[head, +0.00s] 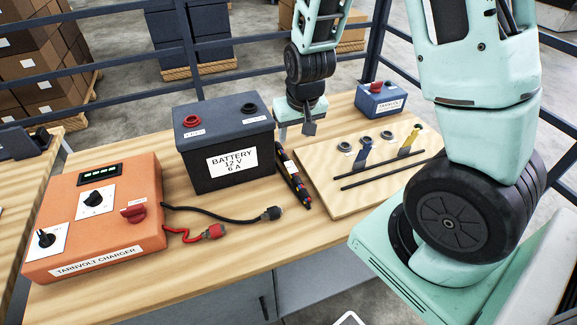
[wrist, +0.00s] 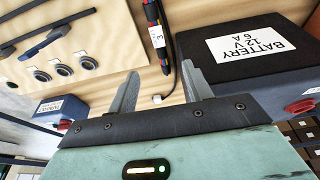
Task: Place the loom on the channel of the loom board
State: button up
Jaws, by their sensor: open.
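The loom (head: 292,180) is a dark bundle of wires with coloured bands and a white tag. It lies on the table between the battery and the loom board (head: 345,203). The board is pale wood with two parallel black strips (head: 385,172) that edge a narrow, empty channel. My gripper (head: 297,132) is open and empty above the table, just beyond the loom's far end. In the wrist view, the loom (wrist: 157,40) runs ahead of the spread fingers (wrist: 160,88). A small white end piece shows between them in the picture.
A black battery (head: 222,150) stands close left of the loom. An orange charger (head: 100,215) with red and black leads is further left. A small blue box (head: 382,100) stands behind the board. Blue and yellow tabs and several black rings are on the board.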

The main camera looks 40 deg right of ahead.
jog(key=p, duration=0.2)
send_over(290, 165)
jog(key=s+a, duration=0.1)
jog(key=s, duration=0.1)
notch_tip(290, 165, down, 10)
jog(key=shift+w+r, duration=0.1)
jog(key=shift+p+x, duration=1.05)
jog(key=shift+x, duration=1.7)
jog(key=shift+d, duration=0.15)
grip_shut()
